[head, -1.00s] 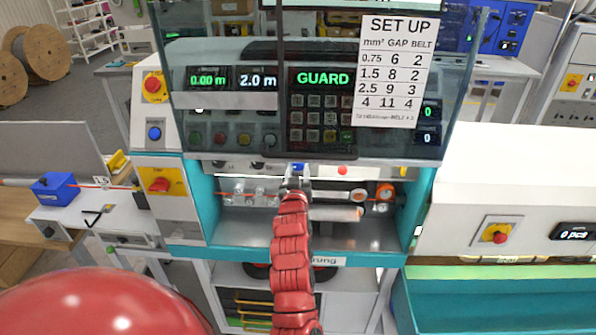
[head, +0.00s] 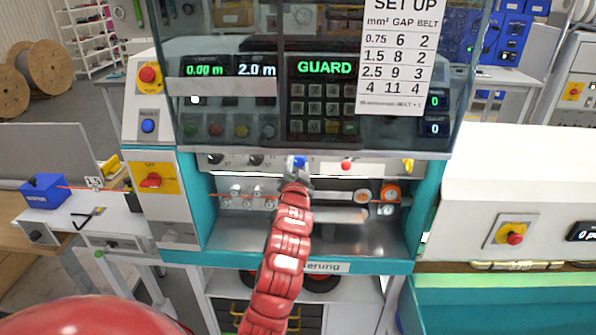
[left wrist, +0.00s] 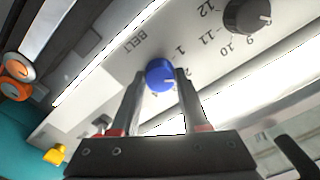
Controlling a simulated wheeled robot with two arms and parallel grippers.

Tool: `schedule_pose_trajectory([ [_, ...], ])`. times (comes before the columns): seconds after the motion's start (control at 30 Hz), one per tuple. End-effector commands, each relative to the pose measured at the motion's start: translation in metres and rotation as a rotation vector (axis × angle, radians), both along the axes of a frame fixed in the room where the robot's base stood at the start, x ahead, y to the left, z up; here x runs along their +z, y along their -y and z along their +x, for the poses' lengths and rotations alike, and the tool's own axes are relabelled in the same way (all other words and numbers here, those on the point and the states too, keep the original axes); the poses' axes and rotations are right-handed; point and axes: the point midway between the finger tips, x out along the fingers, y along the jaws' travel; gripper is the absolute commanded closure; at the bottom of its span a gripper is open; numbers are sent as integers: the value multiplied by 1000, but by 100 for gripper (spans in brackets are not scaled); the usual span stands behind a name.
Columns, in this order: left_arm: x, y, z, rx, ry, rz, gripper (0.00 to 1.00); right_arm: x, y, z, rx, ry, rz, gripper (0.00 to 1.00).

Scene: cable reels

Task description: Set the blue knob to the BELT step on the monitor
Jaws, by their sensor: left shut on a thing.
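The blue knob (head: 299,161) sits on the light strip below the machine's dark screen panel. In the left wrist view the blue knob (left wrist: 160,74) lies between the fingertips, beside the printed word BELT and some scale numbers. My left gripper (head: 297,173) reaches up to it from below, and its fingers (left wrist: 160,80) are shut on the knob from both sides. The knob's exact setting is hard to read. The monitor (head: 325,67) shows GUARD in green. Two small displays (head: 435,115) at its right each read 0. My right gripper is not in view.
A SET UP sheet (head: 399,55) lists mm², GAP and BELT values on the clear guard. A black knob (left wrist: 247,15) with numbers is near the blue one. A red button (head: 346,165) and a yellow knob (head: 408,165) are to the right. Rollers (head: 362,196) lie below.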

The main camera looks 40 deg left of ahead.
Motion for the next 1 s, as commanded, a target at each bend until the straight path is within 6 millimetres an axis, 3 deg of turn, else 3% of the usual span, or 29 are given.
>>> schedule_pose_trajectory([
  [0.8, -1, 0, 0, -1, -65, 102, 100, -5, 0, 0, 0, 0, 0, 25],
  [0.83, -1, 0, 0, -1, -65, 102, 49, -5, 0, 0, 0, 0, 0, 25],
  [0.97, -1, 0, 0, 0, -64, 102, 26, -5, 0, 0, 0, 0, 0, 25],
  [1.0, -1, 0, 0, 0, -64, 102, 24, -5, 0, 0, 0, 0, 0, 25],
])
